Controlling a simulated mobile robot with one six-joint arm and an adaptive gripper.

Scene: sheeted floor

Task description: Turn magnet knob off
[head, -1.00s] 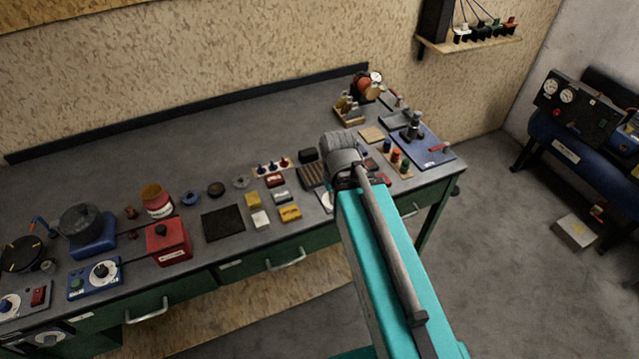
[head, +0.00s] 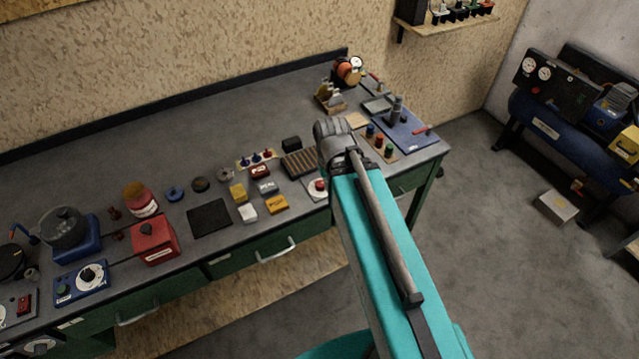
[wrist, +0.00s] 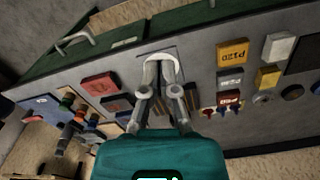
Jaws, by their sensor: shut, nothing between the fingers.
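A pale plate with a red knob (head: 319,185) lies near the bench's front edge, just left of my arm in the head view. I cannot read any marking on it, so I cannot tell that it is the magnet knob. A striped brown block (head: 300,163) lies behind it. In the wrist view my gripper (wrist: 163,62) is shut and empty, its fingertips in front of a grey plate (wrist: 176,50) near the bench edge. The fingers hide the plate's middle; contact is unclear. In the head view my arm hides the fingers.
Yellow, white and red small boxes (head: 276,204) lie left of the plate. A board with coloured knobs (head: 384,152) and a blue plate with a post (head: 405,130) stand to the right. A red box (head: 154,241) is further left. The bench's back is clear.

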